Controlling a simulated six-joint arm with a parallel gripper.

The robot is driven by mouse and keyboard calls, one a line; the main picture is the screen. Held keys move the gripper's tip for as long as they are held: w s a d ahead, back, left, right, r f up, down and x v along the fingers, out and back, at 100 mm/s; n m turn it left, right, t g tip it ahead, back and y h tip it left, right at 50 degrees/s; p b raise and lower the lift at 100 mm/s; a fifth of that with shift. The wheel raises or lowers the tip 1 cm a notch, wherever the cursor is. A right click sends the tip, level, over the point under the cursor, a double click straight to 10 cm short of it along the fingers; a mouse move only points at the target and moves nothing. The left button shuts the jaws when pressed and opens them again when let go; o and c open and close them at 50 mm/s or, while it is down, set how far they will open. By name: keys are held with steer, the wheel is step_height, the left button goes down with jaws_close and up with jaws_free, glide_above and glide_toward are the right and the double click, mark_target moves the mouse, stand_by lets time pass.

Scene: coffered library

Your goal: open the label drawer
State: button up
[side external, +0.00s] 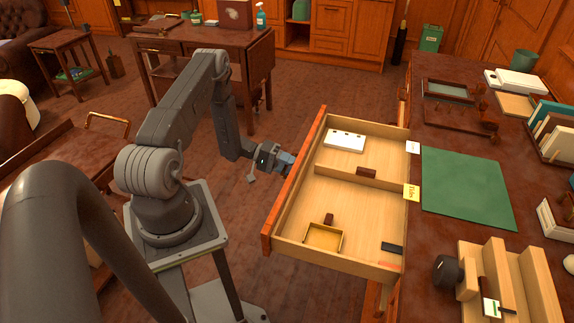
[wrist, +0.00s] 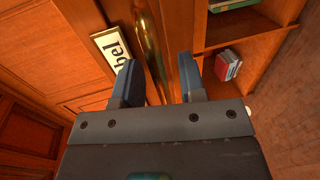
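The label drawer (side external: 340,215) stands pulled well out from the desk in the side external view. Its wooden front (side external: 292,185) faces my arm. The wrist view shows a white label plate (wrist: 108,50) ending in "bel" on a wooden front, with a brass handle (wrist: 150,45) beside it. My gripper (side external: 288,162) is at the outer side of the drawer front. In the wrist view my gripper (wrist: 162,82) has its two blue-grey fingers apart, with the handle showing in the gap, closer to the left finger. I cannot tell whether they touch it.
The drawer holds a white block (side external: 344,141), a small open box (side external: 323,238) and several small items. The desk (side external: 480,225) carries a green mat (side external: 467,187) and a wooden stand (side external: 525,285). A side table (side external: 200,40) stands behind my arm. Open floor lies between.

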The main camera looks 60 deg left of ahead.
steer(key=s+a+r, duration=0.3)
steer(key=r, duration=0.5)
steer(key=shift+s+a, duration=0.2)
steer(key=shift+r, duration=0.1)
steer(key=d+r+m+g+y, duration=0.3)
steer(key=d+r+m+g, duration=0.55)
steer(key=d+r, duration=1)
steer(key=s+d+r+t+y, duration=0.3)
steer(key=s+d+r+y, duration=0.5)
steer(key=s+d+r, duration=0.2)
steer(key=s, duration=0.2)
steer(key=shift+s+r, duration=0.2)
steer(key=shift+s, duration=0.1)
